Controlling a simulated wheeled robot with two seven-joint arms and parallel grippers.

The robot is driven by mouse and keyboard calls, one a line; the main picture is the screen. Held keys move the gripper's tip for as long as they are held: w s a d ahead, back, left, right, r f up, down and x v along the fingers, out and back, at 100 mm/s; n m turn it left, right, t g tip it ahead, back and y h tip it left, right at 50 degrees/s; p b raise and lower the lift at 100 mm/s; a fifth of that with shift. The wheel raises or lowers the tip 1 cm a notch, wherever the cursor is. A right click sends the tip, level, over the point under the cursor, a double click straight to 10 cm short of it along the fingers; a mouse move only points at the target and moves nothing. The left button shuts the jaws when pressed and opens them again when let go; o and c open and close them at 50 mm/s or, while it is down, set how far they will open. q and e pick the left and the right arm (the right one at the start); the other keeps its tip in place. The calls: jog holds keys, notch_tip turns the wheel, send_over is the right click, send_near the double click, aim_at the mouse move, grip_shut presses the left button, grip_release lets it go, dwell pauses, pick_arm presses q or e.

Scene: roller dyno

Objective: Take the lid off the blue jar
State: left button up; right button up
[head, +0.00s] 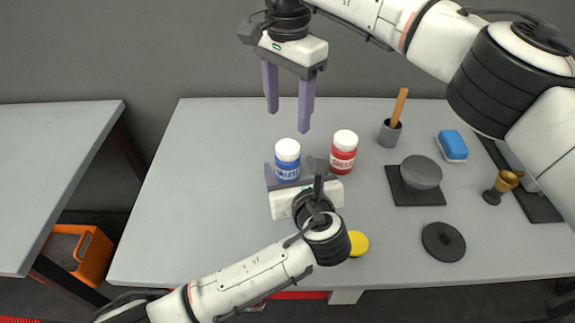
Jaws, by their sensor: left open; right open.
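The blue jar (287,166) stands upright on the table with its white lid (287,149) on top. My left gripper (287,178) is low at the table, with its fingers around or right beside the lower part of the blue jar; its fingertips are partly hidden by the jar. It is open. My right gripper (289,112) is above the blue jar, pointing down, with its two purple fingers apart and nothing between them. A gap shows between its fingertips and the lid.
A red jar (343,158) with a white lid stands just right of the blue jar. A grey round object on a black base (420,174), a cup with a wooden handle (391,128), a blue sponge (453,145), a black disc (443,242) and a yellow object (357,243) are farther right. The table's left side (190,190) is clear.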

aim_at(287, 161)
pick_arm(q)
jog(key=shift+x, duration=1.95)
